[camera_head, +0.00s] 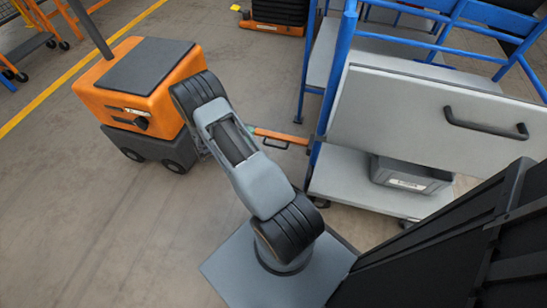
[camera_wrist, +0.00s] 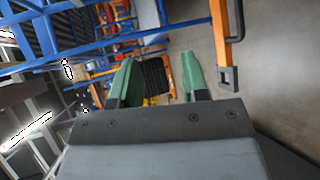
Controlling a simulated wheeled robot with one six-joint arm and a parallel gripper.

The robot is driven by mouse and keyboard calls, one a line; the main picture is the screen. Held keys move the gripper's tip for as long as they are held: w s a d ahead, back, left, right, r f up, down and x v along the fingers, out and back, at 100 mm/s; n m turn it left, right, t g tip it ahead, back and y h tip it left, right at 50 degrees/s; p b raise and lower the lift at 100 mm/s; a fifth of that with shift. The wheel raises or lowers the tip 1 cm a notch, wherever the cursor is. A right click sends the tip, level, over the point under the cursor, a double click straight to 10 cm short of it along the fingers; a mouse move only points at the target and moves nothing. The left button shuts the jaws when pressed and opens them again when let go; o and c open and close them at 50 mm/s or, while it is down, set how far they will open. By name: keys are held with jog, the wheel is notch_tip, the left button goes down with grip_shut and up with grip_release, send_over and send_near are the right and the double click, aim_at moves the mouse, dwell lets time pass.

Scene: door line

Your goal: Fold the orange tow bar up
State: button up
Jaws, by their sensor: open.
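The orange tow bar (camera_head: 280,135) sticks out to the left from the low blue post of the cart (camera_head: 325,80), with a dark loop on its near side. In the wrist view the tow bar (camera_wrist: 219,40) ends in a dark square eye (camera_wrist: 229,79). My gripper (camera_wrist: 157,62) is open, its two green fingers apart with nothing held between them. The tow bar lies to the right of both fingers in that view, not between them. In the head view my arm hides most of the gripper, near the bar's left end.
An orange tugger with a dark top (camera_head: 145,75) stands left of my arm. The cart has a grey panel with a black handle (camera_head: 485,126) and a grey box (camera_head: 410,176) on its lower shelf.

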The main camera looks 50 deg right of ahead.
aim_at(274, 146)
notch_tip(274, 146, down, 20)
jog(key=d+r+n+t+h+b, duration=0.1)
jog(key=d+n+t+h+b, duration=0.1)
jog(key=t+b, duration=0.3)
jog(key=shift+g, duration=0.6)
jog(key=shift+w+d+f+b, duration=0.1)
jog(key=shift+d+f+b, duration=0.55)
jog(key=shift+d, duration=1.5)
jog(key=shift+w+d+f+b, duration=0.1)
jog(key=shift+d+f+b, duration=0.2)
jog(key=shift+d+b, duration=1.35)
jog(key=shift+d+f+b, duration=0.3)
jog(key=shift+d+f, duration=0.15)
jog(key=shift+d, duration=2.2)
jog(key=shift+c, duration=0.4)
grip_shut()
